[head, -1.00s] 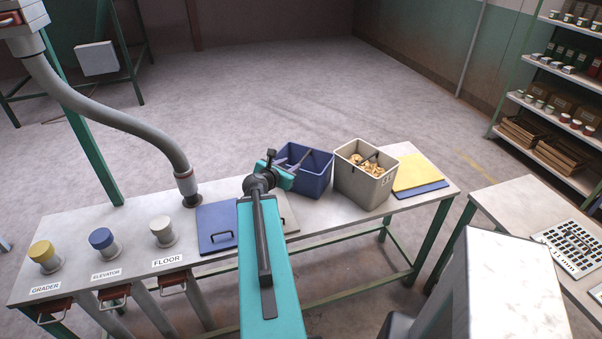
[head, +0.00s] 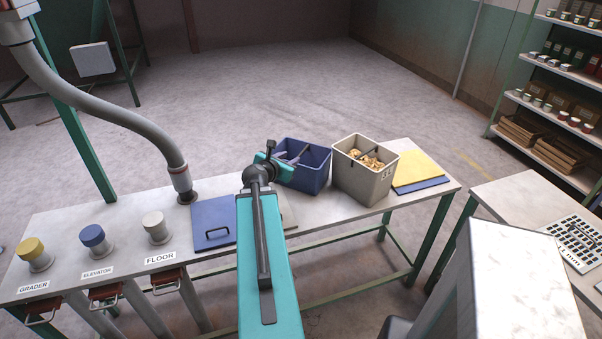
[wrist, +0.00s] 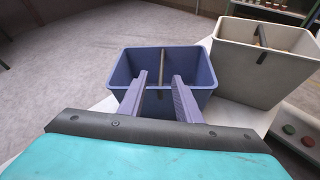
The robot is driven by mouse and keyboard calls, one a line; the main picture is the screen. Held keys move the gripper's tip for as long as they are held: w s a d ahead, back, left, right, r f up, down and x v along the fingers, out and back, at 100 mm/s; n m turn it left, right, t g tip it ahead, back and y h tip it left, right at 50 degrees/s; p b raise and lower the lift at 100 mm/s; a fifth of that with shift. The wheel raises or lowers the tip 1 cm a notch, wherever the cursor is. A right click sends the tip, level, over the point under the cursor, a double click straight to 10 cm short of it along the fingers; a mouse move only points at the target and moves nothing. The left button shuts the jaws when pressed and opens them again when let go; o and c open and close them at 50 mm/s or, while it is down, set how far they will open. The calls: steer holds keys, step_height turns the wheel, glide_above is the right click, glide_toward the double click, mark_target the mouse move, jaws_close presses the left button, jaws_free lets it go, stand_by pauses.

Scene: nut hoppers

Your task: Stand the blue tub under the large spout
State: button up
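The blue tub (head: 310,179) stands on the bench beside a beige tub. It is open-topped with a dark handle bar across it, and it looks empty in the wrist view (wrist: 190,103). My gripper (head: 292,160) is at the blue tub's near left rim. In the wrist view my gripper (wrist: 163,82) has its two fingers apart, reaching over the near rim with the handle bar beyond and between them. Whether the fingers touch the tub cannot be told. No spout marked as large can be made out in these views.
The beige tub (head: 352,183) holds nuts and stands just right of the blue tub. A blue lid (head: 207,238) lies left of my arm. A grey hose (head: 115,112) comes down to the bench. Yellow, blue and white capped stubs stand at the left. A second table (head: 510,205) is at right.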

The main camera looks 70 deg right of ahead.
mark_target(301, 153)
steer(key=x, duration=0.3)
steer(key=shift+d, duration=0.3)
steer(key=shift+x, duration=1.5)
steer(key=shift+f, duration=0.15)
steer(key=shift+s+p+x, duration=0.2)
steer(key=shift+p+x, duration=0.7)
steer(key=shift+x, duration=1.65)
jaws_close()
